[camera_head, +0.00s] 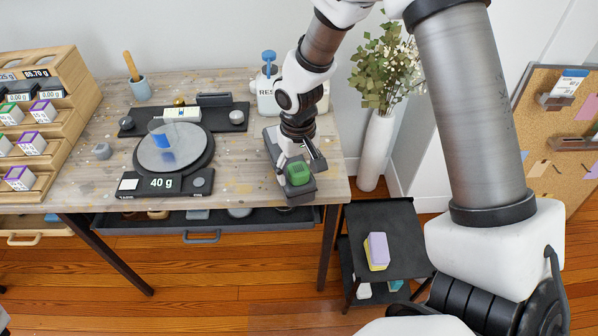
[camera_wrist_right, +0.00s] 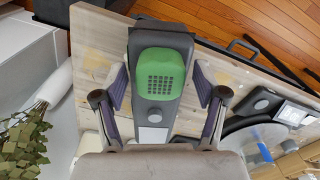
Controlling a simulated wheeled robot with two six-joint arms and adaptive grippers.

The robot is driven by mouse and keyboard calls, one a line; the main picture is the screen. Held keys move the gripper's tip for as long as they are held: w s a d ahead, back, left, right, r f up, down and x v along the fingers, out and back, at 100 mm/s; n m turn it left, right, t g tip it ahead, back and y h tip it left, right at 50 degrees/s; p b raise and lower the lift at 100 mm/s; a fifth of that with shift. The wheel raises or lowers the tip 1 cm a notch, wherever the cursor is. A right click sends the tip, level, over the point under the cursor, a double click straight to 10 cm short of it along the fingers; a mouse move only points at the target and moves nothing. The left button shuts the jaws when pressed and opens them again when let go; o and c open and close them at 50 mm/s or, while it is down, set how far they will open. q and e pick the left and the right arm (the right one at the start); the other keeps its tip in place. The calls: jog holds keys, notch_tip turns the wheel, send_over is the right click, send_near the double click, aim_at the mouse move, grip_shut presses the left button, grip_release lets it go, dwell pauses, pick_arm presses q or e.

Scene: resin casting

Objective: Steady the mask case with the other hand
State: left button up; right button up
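A long dark grey case (camera_head: 303,191) lies at the right end of the worktable, with a green rounded block (camera_head: 299,173) on it. I take it for the mask case, but cannot be sure. In the right wrist view, the case (camera_wrist_right: 161,39) runs between my fingers, and the green block (camera_wrist_right: 160,72) shows a grid of dark holes. My right gripper (camera_head: 302,158) is over the case. In its wrist view its fingers (camera_wrist_right: 163,90) stand apart on either side, with narrow gaps visible. My left gripper is out of view.
A scale (camera_head: 163,183) reading 40 g stands left of the case. A white bottle with a blue top (camera_head: 268,90) stands behind. A tall white vase (camera_head: 376,150) with foliage is right of the table. A dark cart (camera_head: 395,225) carries a sponge (camera_head: 377,250). A drawer (camera_head: 160,226) is below.

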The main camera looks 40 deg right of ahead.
notch_tip(320, 180, up, 12)
dwell(0.6)
dwell(0.4)
